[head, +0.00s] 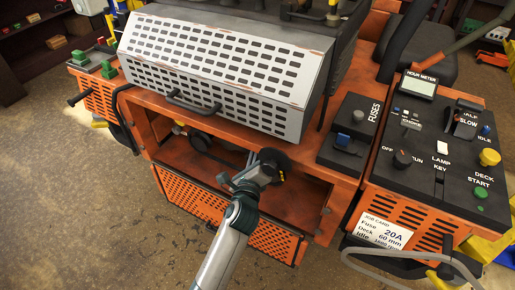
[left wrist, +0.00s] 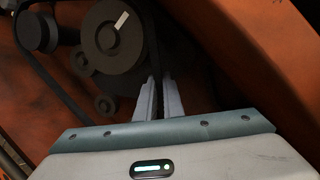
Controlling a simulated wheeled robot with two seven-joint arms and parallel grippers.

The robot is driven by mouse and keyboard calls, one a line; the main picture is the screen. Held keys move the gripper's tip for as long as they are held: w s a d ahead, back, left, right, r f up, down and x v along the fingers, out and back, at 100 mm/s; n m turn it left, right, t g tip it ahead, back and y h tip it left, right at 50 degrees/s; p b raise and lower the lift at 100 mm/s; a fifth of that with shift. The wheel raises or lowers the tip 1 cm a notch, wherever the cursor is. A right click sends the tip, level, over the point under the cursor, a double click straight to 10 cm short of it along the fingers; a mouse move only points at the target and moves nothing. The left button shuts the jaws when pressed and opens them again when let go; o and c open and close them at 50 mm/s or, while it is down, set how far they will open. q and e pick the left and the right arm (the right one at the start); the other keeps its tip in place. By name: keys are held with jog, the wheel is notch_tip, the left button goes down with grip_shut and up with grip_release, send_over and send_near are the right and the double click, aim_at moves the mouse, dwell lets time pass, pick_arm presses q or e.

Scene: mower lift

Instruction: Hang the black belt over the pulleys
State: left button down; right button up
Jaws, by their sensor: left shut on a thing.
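In the left wrist view, the black belt (left wrist: 152,38) runs down beside the large dark pulley (left wrist: 112,45), which has a white mark, and enters between my left gripper's fingers (left wrist: 160,84). The gripper is shut on it. Another stretch of belt slants down past a smaller dark pulley (left wrist: 37,32) at the left. I cannot tell whether the belt sits in either pulley's groove. In the head view, my left gripper (head: 266,172) reaches into the open orange bay, with a dark round part (head: 275,158) right beside it. My right gripper is not in view.
A grey perforated cover (head: 220,65) with a handle overhangs the bay. An orange perforated panel (head: 190,198) is below it. A black control panel (head: 430,140) with knobs and a fuse box (head: 349,138) stand to the right. The floor at the lower left is clear.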

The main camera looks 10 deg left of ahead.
pick_arm(q)
jog(key=shift+w+d, duration=0.15)
jog(key=shift+w, duration=0.25)
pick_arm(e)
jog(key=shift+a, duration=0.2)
pick_arm(q)
jog(key=shift+f+b, duration=0.35)
jog(key=shift+f, duration=0.15)
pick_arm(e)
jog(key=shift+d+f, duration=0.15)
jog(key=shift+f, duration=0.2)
pick_arm(q)
jog(key=c, duration=1.8)
grip_release()
jog(key=shift+s, duration=0.1)
